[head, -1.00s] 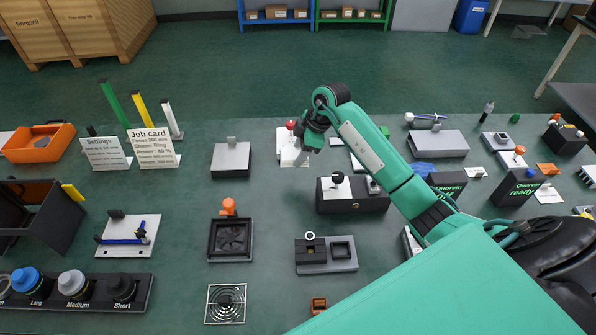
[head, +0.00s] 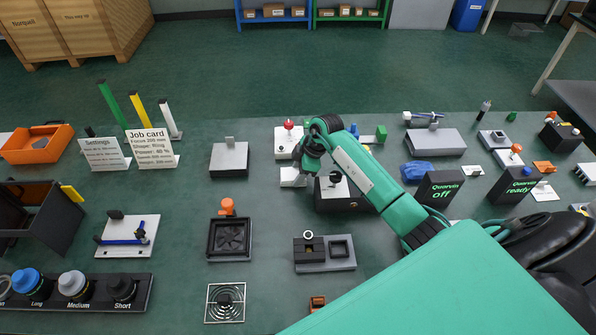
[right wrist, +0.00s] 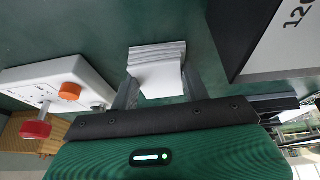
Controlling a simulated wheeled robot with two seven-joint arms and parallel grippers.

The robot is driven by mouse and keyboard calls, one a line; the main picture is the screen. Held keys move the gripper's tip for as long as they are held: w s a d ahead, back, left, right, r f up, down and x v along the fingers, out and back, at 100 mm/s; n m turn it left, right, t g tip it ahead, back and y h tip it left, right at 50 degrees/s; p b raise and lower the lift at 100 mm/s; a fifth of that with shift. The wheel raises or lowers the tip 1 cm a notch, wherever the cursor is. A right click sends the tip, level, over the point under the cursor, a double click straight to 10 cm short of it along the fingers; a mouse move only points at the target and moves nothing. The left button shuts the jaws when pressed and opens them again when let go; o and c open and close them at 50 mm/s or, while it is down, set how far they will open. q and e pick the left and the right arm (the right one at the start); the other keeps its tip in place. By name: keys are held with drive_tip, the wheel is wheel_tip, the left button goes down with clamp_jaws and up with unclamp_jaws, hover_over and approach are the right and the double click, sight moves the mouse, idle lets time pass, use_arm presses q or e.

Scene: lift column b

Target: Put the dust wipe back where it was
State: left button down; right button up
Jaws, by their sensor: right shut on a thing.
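My right gripper (head: 308,180) is low over the bench, beside a dark box with a round black knob (head: 335,177). In the right wrist view its fingers (right wrist: 157,92) are shut on a white layered pad, which I take to be the dust wipe (right wrist: 160,78). White layers lie behind the pad's near face; I cannot tell whether they are part of it or a stack it touches. The head view shows a white piece (head: 291,178) just left of the fingers. My left gripper is not in view.
A white panel with a red knob (head: 288,140) stands just behind the gripper; its red knob also shows in the wrist view (right wrist: 36,130). Bare bench lies left of the gripper.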

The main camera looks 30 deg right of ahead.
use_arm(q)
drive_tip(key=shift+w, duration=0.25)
use_arm(e)
drive_tip(key=o, duration=0.9)
drive_tip(key=shift+o, duration=0.2)
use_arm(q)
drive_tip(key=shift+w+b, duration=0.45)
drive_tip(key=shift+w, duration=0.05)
use_arm(e)
drive_tip(key=v, duration=1.2)
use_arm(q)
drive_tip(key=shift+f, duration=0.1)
use_arm(e)
drive_tip(key=shift+a+r, duration=0.1)
drive_tip(key=shift+r, duration=0.05)
